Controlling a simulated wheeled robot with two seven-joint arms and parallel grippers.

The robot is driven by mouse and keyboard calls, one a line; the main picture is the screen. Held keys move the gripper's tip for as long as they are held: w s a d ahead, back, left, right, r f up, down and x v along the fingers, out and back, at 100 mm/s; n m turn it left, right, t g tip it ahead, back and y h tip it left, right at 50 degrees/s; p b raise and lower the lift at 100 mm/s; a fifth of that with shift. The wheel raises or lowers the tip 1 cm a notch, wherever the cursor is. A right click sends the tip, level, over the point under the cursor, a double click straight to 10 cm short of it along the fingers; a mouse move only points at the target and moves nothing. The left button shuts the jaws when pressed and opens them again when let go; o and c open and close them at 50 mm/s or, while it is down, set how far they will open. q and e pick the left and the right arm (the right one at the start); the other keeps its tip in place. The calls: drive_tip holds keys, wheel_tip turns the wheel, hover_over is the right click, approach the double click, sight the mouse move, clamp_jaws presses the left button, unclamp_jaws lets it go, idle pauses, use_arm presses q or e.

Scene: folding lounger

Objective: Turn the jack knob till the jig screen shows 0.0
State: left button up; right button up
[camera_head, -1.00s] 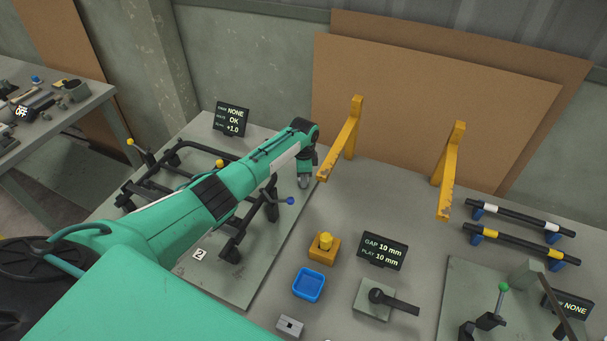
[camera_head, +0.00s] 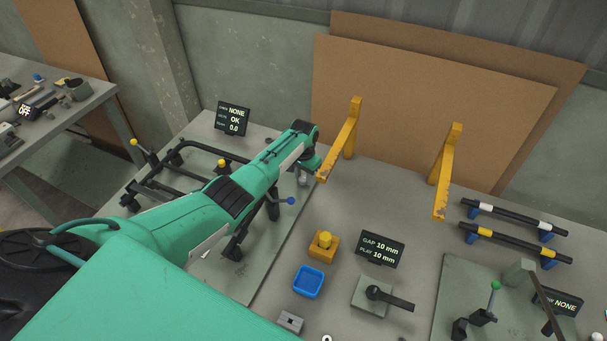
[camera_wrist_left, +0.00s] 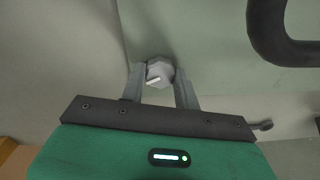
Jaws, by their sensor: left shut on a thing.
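The jig screen (camera_head: 233,119) stands at the back left of the bench; its bottom line reads 0.0, below NONE and OK. The jack knob (camera_wrist_left: 159,73) is a small grey faceted knob with a white mark, in the left wrist view. My left gripper (camera_wrist_left: 160,77) is shut on the knob, one finger on each side of it. In the head view my left gripper (camera_head: 303,178) is at the right edge of the jig plate, and my own arm mostly hides the knob. My right gripper is not in view.
The black jig frame (camera_head: 185,149) is partly behind my left arm. Yellow brackets (camera_head: 343,143) rise just to the right of my gripper. A yellow block (camera_head: 323,246), a blue tray (camera_head: 308,281) and a gap screen (camera_head: 380,248) sit nearer the front.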

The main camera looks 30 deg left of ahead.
sight(303, 178)
use_arm(q)
drive_tip(key=shift+r+n, duration=0.1)
drive_tip(key=shift+n, duration=0.5)
drive_tip(key=shift+w, duration=0.1)
drive_tip(key=o, duration=1)
drive_tip(key=shift+c, duration=0.2)
drive_tip(key=shift+r, duration=0.5)
wheel_tip(303, 178, up, 13)
drive_tip(key=b, duration=0.2)
drive_tip(key=shift+f, duration=0.15)
